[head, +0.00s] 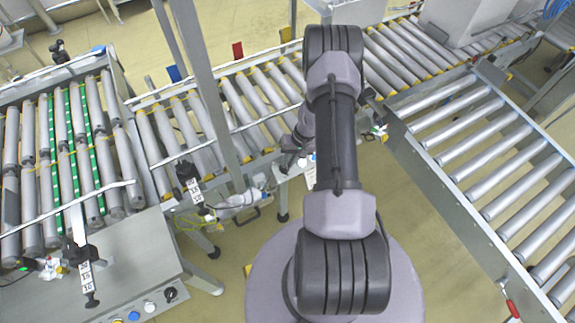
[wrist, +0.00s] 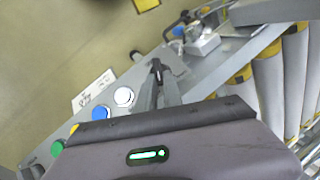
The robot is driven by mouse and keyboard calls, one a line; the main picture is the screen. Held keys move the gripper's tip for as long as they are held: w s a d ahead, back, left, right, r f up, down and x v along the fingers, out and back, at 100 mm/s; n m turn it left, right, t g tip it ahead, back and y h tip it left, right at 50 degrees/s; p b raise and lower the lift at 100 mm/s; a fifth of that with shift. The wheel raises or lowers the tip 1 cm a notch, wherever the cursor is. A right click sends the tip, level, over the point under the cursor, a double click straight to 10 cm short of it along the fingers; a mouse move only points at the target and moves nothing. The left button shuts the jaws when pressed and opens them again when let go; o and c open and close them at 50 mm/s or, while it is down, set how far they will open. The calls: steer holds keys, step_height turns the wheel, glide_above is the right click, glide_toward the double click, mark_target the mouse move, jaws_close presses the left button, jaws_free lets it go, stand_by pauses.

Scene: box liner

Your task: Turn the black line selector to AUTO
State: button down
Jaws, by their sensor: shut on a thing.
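My gripper (wrist: 158,76) is over a grey control panel in the wrist view, its fingers closed around a small dark knob, the black selector (wrist: 157,65). The knob is mostly hidden between the fingertips, and I cannot read its position or the AUTO mark. A white button (wrist: 124,97), a blue button (wrist: 100,113) and a green button (wrist: 57,148) sit in a row beside it. In the head view my arm covers most of this spot; a white button (head: 302,161) shows beside the wrist.
Another panel at the lower left has a black knob (head: 170,294), a white button (head: 149,306) and a blue button (head: 133,316). Roller conveyors (head: 470,150) lie right and behind. A post (head: 205,90) stands left of my arm. A white label (wrist: 94,90) is beside the buttons.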

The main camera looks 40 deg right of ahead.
steer(key=m+b, duration=0.1)
steer(key=f+m+t+y+b, duration=0.1)
steer(key=shift+s+d+f+b, duration=0.1)
steer(key=shift+s+f+b, duration=0.2)
steer(key=shift+s+b, duration=0.1)
steer(key=shift+s+r+m+t+y, duration=0.1)
steer(key=shift+r+m+t+y, duration=0.2)
steer(key=shift+r+m+y, duration=0.1)
steer(key=c, duration=1.5)
jaws_free()
steer(key=shift+f, duration=0.1)
steer(key=shift+w, duration=0.25)
steer(key=shift+s+d+r, duration=0.1)
steer(key=shift+d+r, duration=0.05)
steer(key=shift+r, duration=0.25)
steer(key=p+v, duration=0.6)
steer(key=v, duration=1)
steer(key=shift+r, duration=0.35)
